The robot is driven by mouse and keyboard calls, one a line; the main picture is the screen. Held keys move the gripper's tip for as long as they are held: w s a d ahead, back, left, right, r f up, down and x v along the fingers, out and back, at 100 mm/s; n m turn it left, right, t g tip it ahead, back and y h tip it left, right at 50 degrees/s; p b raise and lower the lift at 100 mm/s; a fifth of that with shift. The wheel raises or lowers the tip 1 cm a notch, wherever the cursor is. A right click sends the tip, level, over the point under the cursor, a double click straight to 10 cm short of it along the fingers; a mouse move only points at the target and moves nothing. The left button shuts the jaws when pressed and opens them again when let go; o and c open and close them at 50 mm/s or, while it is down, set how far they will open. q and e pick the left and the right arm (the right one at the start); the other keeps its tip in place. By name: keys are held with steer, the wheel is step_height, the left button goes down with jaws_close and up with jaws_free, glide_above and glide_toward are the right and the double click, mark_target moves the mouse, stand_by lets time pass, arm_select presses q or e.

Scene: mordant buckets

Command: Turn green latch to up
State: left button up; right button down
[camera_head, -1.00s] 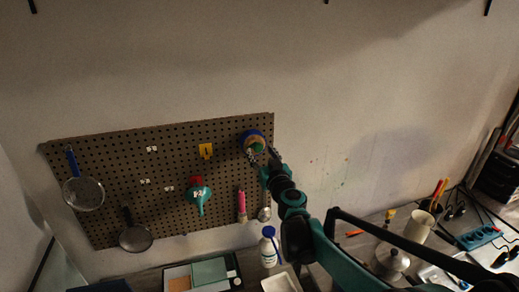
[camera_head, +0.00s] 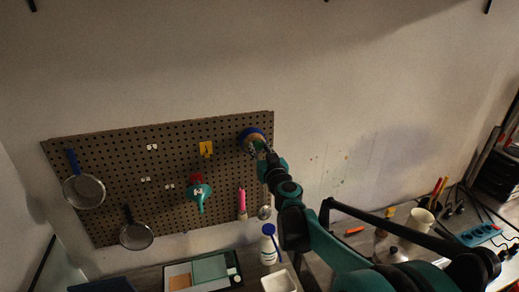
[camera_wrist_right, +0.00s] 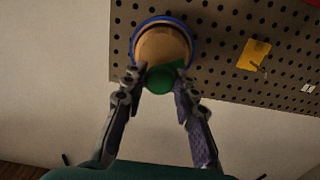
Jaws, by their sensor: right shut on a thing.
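A round wooden piece with a blue rim (camera_head: 251,133) is mounted at the upper right corner of the pegboard. It also shows in the right wrist view (camera_wrist_right: 161,43), with a green latch (camera_wrist_right: 159,82) at its lower edge. My right gripper (camera_wrist_right: 160,76) is shut on the green latch, one finger on each side of it. In the head view my right gripper (camera_head: 261,150) covers most of the latch, so its exact angle is hard to tell. My left gripper is in neither view.
The pegboard (camera_head: 110,165) also carries a yellow piece (camera_head: 206,149), a teal piece with a red top (camera_head: 199,192), strainers and a pink-handled tool (camera_head: 242,202). A white bottle (camera_head: 268,248) and trays stand below. The wall right of the board is bare.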

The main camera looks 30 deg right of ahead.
steer(key=m+b, duration=0.1)
steer(key=m, duration=0.4)
steer(key=shift+m, duration=0.3)
steer(key=m+b, duration=0.1)
steer(key=m, duration=0.5)
steer(key=shift+b, duration=0.4)
steer(key=m, duration=0.6)
steer(key=shift+a+r+m+b, duration=0.1)
steer(key=shift+m+b, duration=0.3)
steer(key=m, duration=0.5)
steer(key=shift+m+b, duration=0.3)
steer(key=c, duration=1.2)
jaws_free()
steer(key=shift+o, duration=0.2)
steer(key=shift+s, duration=0.1)
